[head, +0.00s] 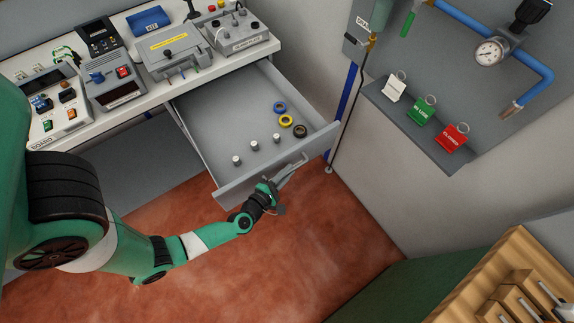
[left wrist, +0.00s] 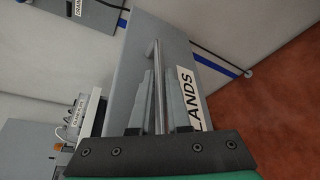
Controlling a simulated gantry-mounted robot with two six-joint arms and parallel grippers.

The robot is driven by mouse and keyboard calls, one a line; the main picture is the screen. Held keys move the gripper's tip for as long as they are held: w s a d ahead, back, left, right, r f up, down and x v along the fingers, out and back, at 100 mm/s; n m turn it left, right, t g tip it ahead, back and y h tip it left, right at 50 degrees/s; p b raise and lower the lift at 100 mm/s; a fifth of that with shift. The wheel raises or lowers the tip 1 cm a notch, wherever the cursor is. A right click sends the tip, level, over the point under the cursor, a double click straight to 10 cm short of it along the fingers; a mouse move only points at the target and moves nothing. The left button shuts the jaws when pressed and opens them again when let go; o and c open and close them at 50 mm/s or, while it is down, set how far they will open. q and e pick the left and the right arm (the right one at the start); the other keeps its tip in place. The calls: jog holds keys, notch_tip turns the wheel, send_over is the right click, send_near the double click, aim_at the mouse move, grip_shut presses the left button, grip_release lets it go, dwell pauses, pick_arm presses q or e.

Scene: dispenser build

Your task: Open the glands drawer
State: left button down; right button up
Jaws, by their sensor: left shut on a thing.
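The glands drawer (head: 196,138) is grey and stands pulled well out from under the bench in the head view. Its front panel (head: 235,191) faces the floor area, and three white-topped small cylinders and several blue, yellow and dark rings lie inside. My left gripper (head: 276,188) is at the drawer's handle (head: 292,168). In the left wrist view, my left gripper's fingers (left wrist: 158,105) are on either side of the handle bar (left wrist: 157,65), shut on it. A label (left wrist: 188,88) reading "LANDS" shows beside the fingers, its start hidden. My right gripper is not in view.
The white bench (head: 95,100) carries several grey devices. A grey wall panel with a pressure gauge (head: 489,52) and white, green and red tags (head: 452,137) is at the right. A wooden organiser (head: 500,275) stands at the lower right. The red floor before the drawer is clear.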

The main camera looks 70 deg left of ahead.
pick_arm(q)
jog(key=c, duration=0.9)
grip_release()
jog(key=shift+a, duration=0.1)
jog(key=shift+p+v, duration=1.9)
jog(key=shift+v, duration=3.95)
jog(key=shift+f, duration=0.1)
